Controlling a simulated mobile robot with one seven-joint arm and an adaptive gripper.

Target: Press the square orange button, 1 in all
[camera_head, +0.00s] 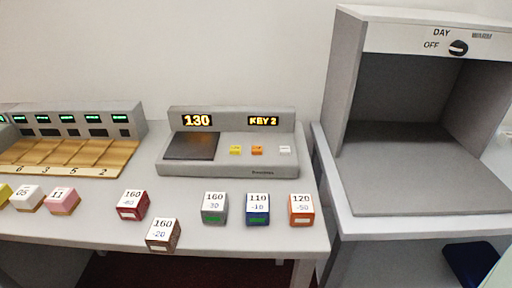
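The square orange button (257,150) sits on the sloped top of a grey console (228,170) in the middle of the counter. It lies between a yellow button (235,150) on its left and a white button (285,150) on its right. The console's displays read "130" (197,120) and "KEY 2" (262,121). A dark square plate (191,146) on the console's left is bare. My gripper is not in view.
Several labelled cubes stand along the counter's front, including a grey one (214,208), a blue one (258,209) and an orange one (301,209). A wooden slotted rack (65,153) is at left. A grey booth (345,95) is at right.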

